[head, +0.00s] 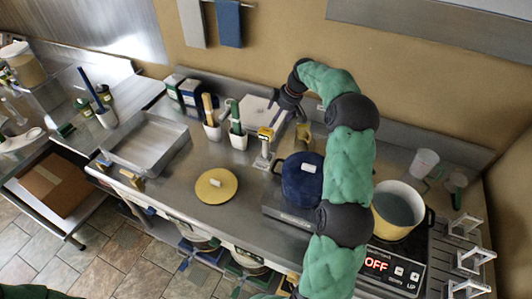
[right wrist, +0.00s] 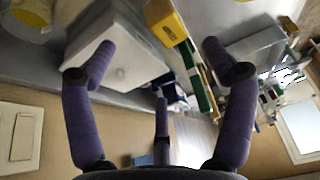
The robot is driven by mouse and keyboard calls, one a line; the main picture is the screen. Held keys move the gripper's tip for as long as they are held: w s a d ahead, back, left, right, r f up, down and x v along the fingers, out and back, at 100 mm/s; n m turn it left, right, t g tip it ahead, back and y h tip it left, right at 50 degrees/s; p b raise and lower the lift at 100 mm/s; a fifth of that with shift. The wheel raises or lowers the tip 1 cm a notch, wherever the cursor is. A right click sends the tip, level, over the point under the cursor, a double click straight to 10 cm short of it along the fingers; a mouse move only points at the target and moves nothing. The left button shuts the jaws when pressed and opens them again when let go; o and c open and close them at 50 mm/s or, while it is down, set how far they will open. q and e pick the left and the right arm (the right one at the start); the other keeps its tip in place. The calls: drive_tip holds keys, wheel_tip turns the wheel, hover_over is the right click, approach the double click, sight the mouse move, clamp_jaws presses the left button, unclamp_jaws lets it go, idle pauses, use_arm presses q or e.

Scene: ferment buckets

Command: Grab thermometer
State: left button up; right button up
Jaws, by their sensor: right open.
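I cannot clearly identify the thermometer. A small device with a yellow top (head: 265,136) stands on the counter, left of the blue-lidded pot, and may be it. A yellow block (right wrist: 166,22) at the top of the right wrist view may be the same device. My right gripper (head: 290,98) reaches over the back of the counter, behind and above the yellow-topped device. In the right wrist view my right gripper (right wrist: 158,70) has its dark purple fingers spread wide, with nothing held. A white box (right wrist: 118,48) lies beyond the fingers. My left gripper is out of view.
A blue-lidded pot (head: 302,180) and an open pot (head: 398,211) stand near my right arm. Left are white holders with utensils (head: 238,141), a yellow round lid (head: 216,185) and a metal tray (head: 145,146). Clear glassware (head: 424,162) stands at right. Counter between tray and yellow lid is clear.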

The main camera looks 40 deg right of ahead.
sight(269, 130)
drive_tip(key=x, duration=1.1)
drive_tip(key=shift+f, duration=0.25)
drive_tip(key=shift+r, duration=0.1)
clamp_jaws()
